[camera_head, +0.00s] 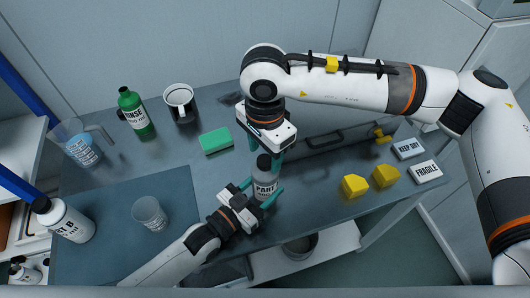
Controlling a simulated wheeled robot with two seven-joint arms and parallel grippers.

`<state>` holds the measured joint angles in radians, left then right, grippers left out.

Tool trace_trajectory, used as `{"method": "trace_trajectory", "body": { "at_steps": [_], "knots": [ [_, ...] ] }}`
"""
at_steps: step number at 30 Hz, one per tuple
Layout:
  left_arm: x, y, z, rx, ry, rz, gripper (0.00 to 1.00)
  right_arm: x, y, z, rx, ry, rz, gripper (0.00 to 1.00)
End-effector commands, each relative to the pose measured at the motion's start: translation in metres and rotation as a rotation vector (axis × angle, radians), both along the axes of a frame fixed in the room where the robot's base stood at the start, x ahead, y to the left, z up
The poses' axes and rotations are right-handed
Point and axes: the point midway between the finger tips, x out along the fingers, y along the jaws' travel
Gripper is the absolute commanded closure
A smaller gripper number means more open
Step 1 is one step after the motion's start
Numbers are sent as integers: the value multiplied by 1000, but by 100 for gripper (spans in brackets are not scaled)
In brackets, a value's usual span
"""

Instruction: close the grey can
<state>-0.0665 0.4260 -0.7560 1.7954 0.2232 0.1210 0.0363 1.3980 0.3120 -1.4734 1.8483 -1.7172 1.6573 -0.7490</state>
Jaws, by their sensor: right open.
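The grey can (264,186) with a "PART" label and a dark cap (264,162) on top stands upright near the middle of the table. My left gripper (258,196) reaches in from the lower left, with teal fingers on both sides of the can body, and looks shut on it. My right gripper (265,149) comes from above, pointing down, with its teal fingers open and apart on either side of the cap. I cannot tell whether the fingers touch the cap or how far the cap is seated.
A clear jug (80,146), clear cup (150,214) and white bottle (62,220) are left. Yellow blocks (355,185) and labelled white blocks (424,171) are right. The table's (315,215) front edge is close.

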Motion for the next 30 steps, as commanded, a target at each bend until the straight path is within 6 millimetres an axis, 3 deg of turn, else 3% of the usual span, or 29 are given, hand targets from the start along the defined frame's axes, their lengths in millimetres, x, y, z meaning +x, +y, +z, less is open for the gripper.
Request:
{"method": "trace_trajectory", "body": {
  "at_steps": [9, 13, 18, 27, 28, 30],
  "knots": [
    [0, 0, 0, 0, 0, 0, 100, 0, 1, 68, 1, -4, 2, 45],
    [0, 0, 0, 0, 0, 0, 100, 0, 0, 89, 1, -2, 1, 45],
    [0, 0, 0, 0, 0, 0, 100, 0, 0, 104, -1, 1, 1, 45],
    [0, 0, 0, 0, 0, 0, 100, 0, 0, 106, -1, 1, 1, 45],
    [0, 0, 0, 0, 0, 0, 44, 0, 0, 106, -1, 1, 1, 45],
    [0, 0, 0, 0, 0, 0, 32, 0, 0, 106, -1, 1, 1, 45]
  ]
}}
